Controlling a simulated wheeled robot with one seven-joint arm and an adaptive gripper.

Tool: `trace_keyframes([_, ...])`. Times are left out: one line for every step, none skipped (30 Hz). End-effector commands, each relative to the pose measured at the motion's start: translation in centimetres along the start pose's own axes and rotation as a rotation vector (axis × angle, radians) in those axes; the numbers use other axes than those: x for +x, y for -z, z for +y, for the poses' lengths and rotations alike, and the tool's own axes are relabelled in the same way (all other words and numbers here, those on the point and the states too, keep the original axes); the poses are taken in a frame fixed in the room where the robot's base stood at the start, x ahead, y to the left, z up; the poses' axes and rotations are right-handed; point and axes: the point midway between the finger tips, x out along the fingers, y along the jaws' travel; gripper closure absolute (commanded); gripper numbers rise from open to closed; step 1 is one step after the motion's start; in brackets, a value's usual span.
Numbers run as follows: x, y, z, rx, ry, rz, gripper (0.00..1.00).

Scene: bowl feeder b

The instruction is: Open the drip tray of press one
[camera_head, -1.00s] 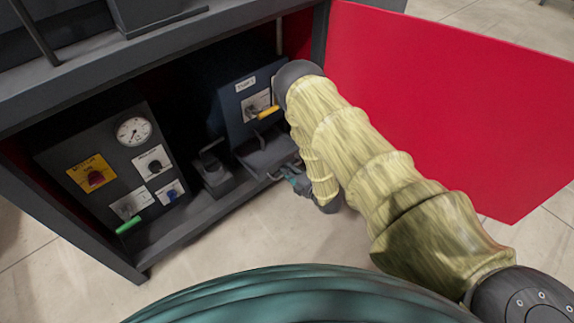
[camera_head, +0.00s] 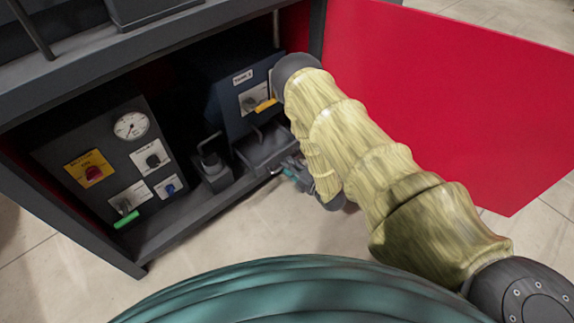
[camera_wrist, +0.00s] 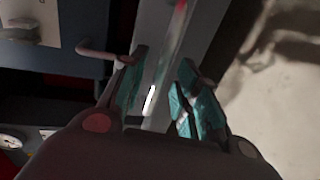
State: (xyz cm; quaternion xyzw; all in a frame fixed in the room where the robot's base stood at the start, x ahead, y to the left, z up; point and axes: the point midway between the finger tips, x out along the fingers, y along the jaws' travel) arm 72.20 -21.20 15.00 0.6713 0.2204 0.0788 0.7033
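Press one is taken to be the dark blue unit (camera_head: 237,97) in the cabinet, with a small label that is hard to read. Its drip tray (camera_head: 262,152) appears as a dark, shallow part low on the front; I cannot tell how far out it stands. My gripper (camera_head: 293,174) is at the tray's front right, partly hidden by my arm. In the wrist view, the teal fingers of my gripper (camera_wrist: 160,95) are apart with nothing clearly held. A bent bar handle (camera_wrist: 102,54) reaches close to the left finger; contact is unclear.
A control panel (camera_head: 107,165) with gauge, switches and a green handle (camera_head: 126,219) stands left. A yellow lever (camera_head: 265,106) is on the blue unit. The red cabinet door (camera_head: 440,100) stands open right. Clear floor (camera_head: 200,250) lies in front of the cabinet.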

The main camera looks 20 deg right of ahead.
Motion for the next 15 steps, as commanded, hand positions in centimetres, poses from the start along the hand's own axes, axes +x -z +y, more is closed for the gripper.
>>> trace_keyframes([-1.0,0.0,-0.1,0.001,0.004,-0.001,0.68])
trace_keyframes([-1.5,0.0,-0.1,0.001,0.003,-0.001,0.68])
trace_keyframes([-2.3,0.0,-0.1,0.001,0.004,-0.001,0.68])
trace_keyframes([-2.8,0.0,-0.1,0.001,0.003,-0.001,0.68])
trace_keyframes([-3.4,0.0,-0.1,0.001,0.003,-0.001,0.68])
trace_keyframes([-4.2,0.0,-0.1,0.001,0.004,-0.001,0.68])
trace_keyframes([-4.7,0.0,-0.1,0.001,0.003,-0.001,0.68])
trace_keyframes([-5.2,0.0,-0.1,0.001,0.003,-0.001,0.68])
trace_keyframes([-6.0,0.0,-0.1,0.001,0.003,-0.001,0.68])
trace_keyframes([-6.4,0.0,-0.1,0.001,0.003,-0.001,0.68])
trace_keyframes([-6.9,0.0,-0.1,0.001,0.003,-0.001,0.68])
trace_keyframes([-7.5,0.0,-0.1,0.001,0.002,-0.001,0.68])
trace_keyframes([-7.9,0.0,-0.1,0.001,0.003,-0.001,0.68])
trace_keyframes([-8.2,0.0,-0.1,0.001,0.003,-0.001,0.68])
trace_keyframes([-8.7,0.0,-0.1,0.001,0.002,-0.001,0.68])
